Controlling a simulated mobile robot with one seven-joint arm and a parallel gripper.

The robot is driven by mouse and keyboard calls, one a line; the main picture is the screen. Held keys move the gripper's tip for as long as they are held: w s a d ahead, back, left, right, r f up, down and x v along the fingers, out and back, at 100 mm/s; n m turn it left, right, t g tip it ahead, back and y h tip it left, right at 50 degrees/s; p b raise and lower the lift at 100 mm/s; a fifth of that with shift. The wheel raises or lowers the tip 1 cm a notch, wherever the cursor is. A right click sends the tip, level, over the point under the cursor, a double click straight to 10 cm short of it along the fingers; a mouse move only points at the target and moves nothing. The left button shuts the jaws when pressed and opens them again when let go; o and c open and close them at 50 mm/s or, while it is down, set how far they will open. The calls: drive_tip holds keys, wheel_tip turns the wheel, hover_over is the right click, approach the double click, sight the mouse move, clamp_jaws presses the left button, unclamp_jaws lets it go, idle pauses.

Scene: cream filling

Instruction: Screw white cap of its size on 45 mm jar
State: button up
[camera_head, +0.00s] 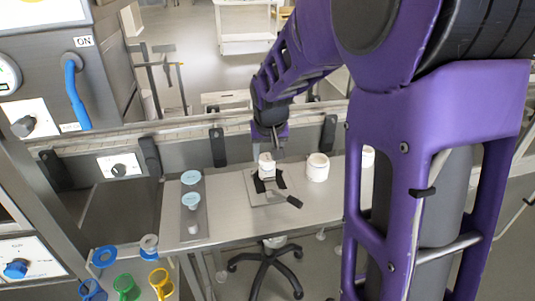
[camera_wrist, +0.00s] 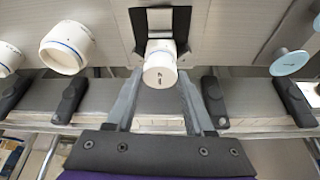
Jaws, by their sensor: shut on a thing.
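A small white jar (camera_head: 266,173) stands in a black clamp (camera_head: 283,181) on a square metal plate on the bench. The jar also shows in the wrist view (camera_wrist: 160,46), with a thin blue line around it. A white cap (camera_wrist: 160,74) is at the jar's top end, in line with it. My gripper (camera_wrist: 160,80) has one finger on each side of the cap and is shut on it. In the head view my gripper (camera_head: 267,151) is right above the jar. I cannot tell whether the cap is threaded on.
A larger white jar (camera_head: 317,168) stands to the right of the clamp, with another white one partly behind my arm. Light blue discs (camera_head: 191,177) lie on a grey strip at left. The clamp's black handle (camera_head: 293,201) sticks out front right. Coloured funnels (camera_head: 126,286) hang at lower left.

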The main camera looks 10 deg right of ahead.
drive_tip(key=shift+f+b, duration=0.4)
drive_tip(key=shift+f, duration=0.25)
idle(0.3)
drive_tip(key=o, duration=0.7)
drive_tip(key=c, duration=0.7)
drive_tip(key=m, duration=0.1)
drive_tip(key=m+h, duration=0.1)
drive_tip(key=m, duration=0.1)
drive_tip(key=shift+w+a+m, duration=0.1)
drive_tip(key=shift+a+m, duration=0.15)
drive_tip(key=shift+m, duration=0.05)
drive_tip(key=shift+m+g+h, duration=0.4)
drive_tip(key=shift+m+h, duration=0.2)
drive_tip(key=shift+m, duration=0.4)
